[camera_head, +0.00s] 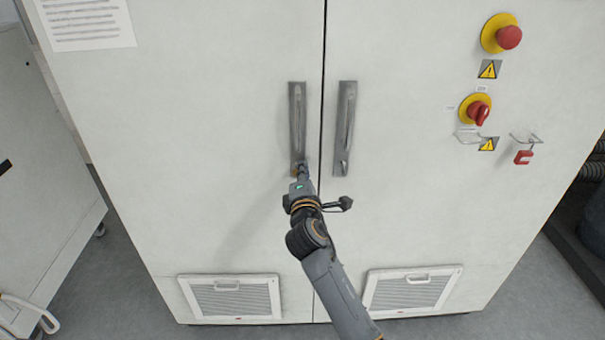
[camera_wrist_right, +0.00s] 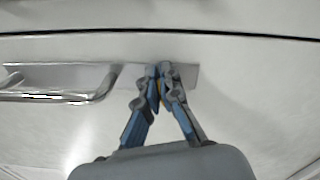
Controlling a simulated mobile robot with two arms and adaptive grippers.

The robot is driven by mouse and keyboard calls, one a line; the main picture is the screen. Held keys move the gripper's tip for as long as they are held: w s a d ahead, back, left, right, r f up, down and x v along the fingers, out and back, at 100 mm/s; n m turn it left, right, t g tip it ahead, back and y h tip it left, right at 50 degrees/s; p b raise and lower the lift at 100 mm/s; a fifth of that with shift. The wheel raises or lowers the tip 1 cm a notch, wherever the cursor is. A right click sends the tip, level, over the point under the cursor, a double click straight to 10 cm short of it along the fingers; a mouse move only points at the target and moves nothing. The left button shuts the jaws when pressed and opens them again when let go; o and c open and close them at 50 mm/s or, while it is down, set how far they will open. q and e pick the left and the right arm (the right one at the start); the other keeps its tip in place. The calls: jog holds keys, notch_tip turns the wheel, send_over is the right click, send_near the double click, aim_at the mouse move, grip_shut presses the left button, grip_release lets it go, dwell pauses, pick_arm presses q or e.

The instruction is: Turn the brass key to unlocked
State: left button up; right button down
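The left door handle (camera_head: 298,115) is a grey metal plate with a pull bar. My right gripper (camera_head: 300,168) is at the plate's lower end, in front of the cabinet. In the right wrist view the same plate (camera_wrist_right: 190,72) runs sideways, with its pull bar to the left. The gripper's fingers (camera_wrist_right: 164,75) are drawn together at the plate's end. A small yellowish bit, the brass key (camera_wrist_right: 161,97), shows between them. The fingers hide most of it, so its turn angle cannot be seen. My left gripper is not in view.
The right door handle (camera_head: 345,125) is close beside, across the dark door gap. A red emergency button (camera_head: 508,37), a red rotary switch (camera_head: 478,112) and a red padlock (camera_head: 523,157) are on the right door. Vent grilles (camera_head: 233,299) are low down.

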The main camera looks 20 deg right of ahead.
jog(key=shift+f+m+b, duration=0.25)
jog(key=shift+m+b, duration=0.4)
jog(key=shift+m, duration=1.05)
jog(key=c, duration=1.5)
grip_release()
jog(key=shift+c, duration=0.2)
jog(key=shift+s, duration=0.15)
jog(key=v, duration=1.1)
jog(key=shift+s, duration=0.35)
jog(key=shift+a, duration=0.15)
